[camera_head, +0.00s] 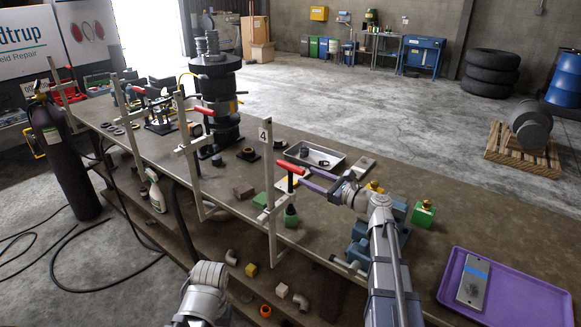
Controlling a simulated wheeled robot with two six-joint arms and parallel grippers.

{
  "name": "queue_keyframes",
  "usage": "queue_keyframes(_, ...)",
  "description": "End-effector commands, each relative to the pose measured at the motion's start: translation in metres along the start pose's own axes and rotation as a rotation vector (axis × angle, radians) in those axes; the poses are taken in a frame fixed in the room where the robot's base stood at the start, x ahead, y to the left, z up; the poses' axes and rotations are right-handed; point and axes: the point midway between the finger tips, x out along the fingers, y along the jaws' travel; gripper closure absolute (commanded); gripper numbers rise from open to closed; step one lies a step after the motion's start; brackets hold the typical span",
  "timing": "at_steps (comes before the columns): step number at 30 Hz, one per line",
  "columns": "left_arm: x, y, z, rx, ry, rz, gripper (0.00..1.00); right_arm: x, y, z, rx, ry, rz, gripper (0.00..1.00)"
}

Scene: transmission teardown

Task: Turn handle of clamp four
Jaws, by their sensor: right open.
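Clamp four (269,200) is a tall pale bar clamp on the near edge of the workbench, with a white tag marked 4 (265,133) at its top. Its red handle (289,167) sticks out to the right at mid-height, above a dark screw. My right gripper (306,178) has purple fingers, open, with their tips close to the handle's right end. I cannot tell whether they touch it or straddle it. Part of my left arm shows at the bottom, but its gripper is not in view.
Other red-handled clamps (188,145) stand along the bench edge to the left. A metal tray (315,155), a green block with a brass top (423,214) and a purple tray (533,298) lie on the bench (400,175). A dark transmission (216,95) stands farther back.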

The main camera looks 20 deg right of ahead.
Motion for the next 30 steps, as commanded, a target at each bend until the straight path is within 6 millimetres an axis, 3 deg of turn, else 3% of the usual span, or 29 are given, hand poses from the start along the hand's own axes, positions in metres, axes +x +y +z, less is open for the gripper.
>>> queue_keyframes(11, 0.0, 0.0, 0.0, 0.0, 0.0, 0.0, 0.43, 0.004, -0.001, 0.0, 0.003, -0.002, -0.001, 0.42)
queue_keyframes(22, 0.0, 0.0, 0.0, 0.0, 0.0, 0.0, 0.43, 0.057, -0.001, 0.0, 0.003, -0.002, 0.0, 0.42)
queue_keyframes(30, 0.0, 0.0, 0.0, 0.0, 0.0, 0.0, 0.43, 0.077, -0.001, 0.001, 0.002, -0.001, -0.002, 0.42)
